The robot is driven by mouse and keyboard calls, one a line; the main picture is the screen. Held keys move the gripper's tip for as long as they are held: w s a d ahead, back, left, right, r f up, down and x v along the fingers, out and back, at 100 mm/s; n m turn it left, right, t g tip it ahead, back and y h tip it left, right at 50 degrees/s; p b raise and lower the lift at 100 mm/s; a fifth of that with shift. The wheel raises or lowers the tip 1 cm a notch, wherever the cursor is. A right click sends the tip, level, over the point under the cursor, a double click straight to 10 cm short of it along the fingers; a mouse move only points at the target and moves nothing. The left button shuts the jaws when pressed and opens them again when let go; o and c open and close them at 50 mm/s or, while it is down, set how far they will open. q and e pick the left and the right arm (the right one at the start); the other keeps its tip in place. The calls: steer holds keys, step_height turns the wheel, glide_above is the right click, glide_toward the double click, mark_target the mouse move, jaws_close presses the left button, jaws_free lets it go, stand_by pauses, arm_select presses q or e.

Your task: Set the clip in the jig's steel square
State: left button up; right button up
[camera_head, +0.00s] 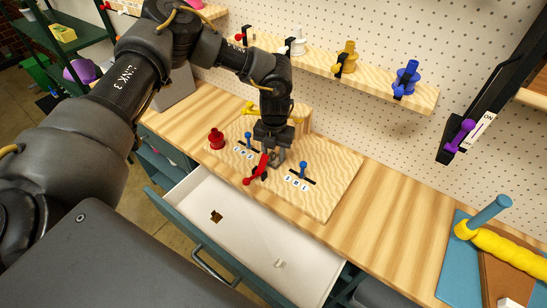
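A light wooden board (325,200) lies on the workbench and appears to be the jig. My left gripper (273,158) points down over its middle; its fingertips are small and partly merged with grey parts, so I cannot tell whether they hold anything. A red piece (252,178) with a black part lies tilted just left of and below the fingertips; I cannot tell if they touch. I cannot make out the steel square clearly. A small brass-coloured piece (216,216) and a small whitish piece (280,264) lie in the open drawer; which thing is the clip is unclear. My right gripper is out of view.
The white-lined drawer (245,242) stands open below the bench edge. A red spool-like piece (216,139) and two blue pegs (248,140) (303,170) stand on the board. A wall shelf (375,79) carries coloured pieces. A yellow roll (505,249) lies at right.

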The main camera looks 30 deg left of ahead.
mark_target(274, 153)
arm_select(q)
jaws_close()
steer(key=shift+r, duration=0.1)
steer(key=shift+w+r, duration=0.1)
steer(key=shift+r, duration=0.25)
step_height(274, 153, up, 9)
steer(key=b, duration=0.3)
steer(key=s+d+f+m, duration=0.1)
steer(key=s+m, duration=0.4)
steer(key=m, duration=0.9)
steer(key=s+d+f+m, duration=0.1)
steer(key=s+d+m, duration=0.3)
steer(key=m, duration=0.9)
steer(key=shift+s+f+m+b, duration=0.3)
steer(key=shift+s+m+b, duration=0.1)
steer(key=shift+s, duration=0.5)
